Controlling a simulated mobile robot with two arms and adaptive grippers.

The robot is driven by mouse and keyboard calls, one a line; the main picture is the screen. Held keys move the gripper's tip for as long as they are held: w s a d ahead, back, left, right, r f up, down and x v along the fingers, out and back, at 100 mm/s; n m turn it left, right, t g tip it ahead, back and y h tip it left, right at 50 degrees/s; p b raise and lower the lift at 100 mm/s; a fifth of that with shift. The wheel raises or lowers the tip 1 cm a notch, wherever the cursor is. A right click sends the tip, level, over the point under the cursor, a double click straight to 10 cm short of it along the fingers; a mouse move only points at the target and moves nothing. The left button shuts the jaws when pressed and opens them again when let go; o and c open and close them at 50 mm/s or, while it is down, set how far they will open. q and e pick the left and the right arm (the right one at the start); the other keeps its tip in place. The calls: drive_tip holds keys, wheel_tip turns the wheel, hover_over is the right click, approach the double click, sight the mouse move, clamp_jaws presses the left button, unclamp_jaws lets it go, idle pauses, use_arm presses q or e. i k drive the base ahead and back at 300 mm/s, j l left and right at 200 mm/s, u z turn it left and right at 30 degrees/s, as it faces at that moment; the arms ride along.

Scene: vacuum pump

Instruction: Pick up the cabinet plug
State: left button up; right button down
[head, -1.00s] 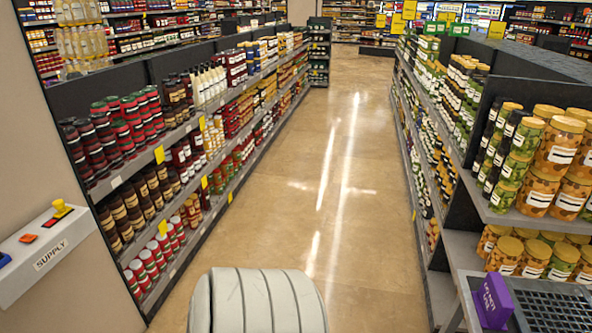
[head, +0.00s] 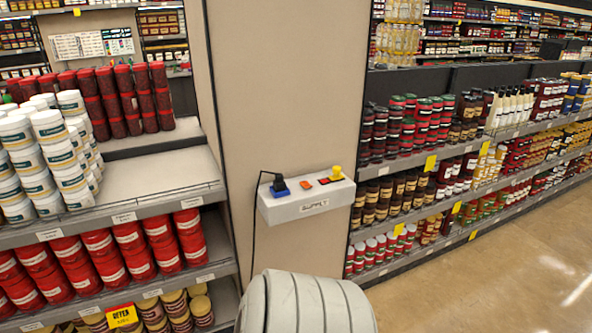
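A white supply box (head: 306,202) labelled "SUPPLY" is fixed to a beige column in the head view. A blue plug (head: 279,187) with a black cable stands at the left end of its top. Orange-red pieces and a yellow knob (head: 336,172) sit farther right on the same top. Which of these is called the cabinet plug is not marked. Neither of my grippers shows in this view.
The beige column (head: 285,90) stands between two shelf units. The left shelf (head: 150,202) holds white tubs and red jars. The right shelf (head: 420,163) holds many jars and bottles. Open floor (head: 500,285) lies at the lower right.

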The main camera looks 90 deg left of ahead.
sight(279, 184)
drive_tip(key=u, duration=2.9)
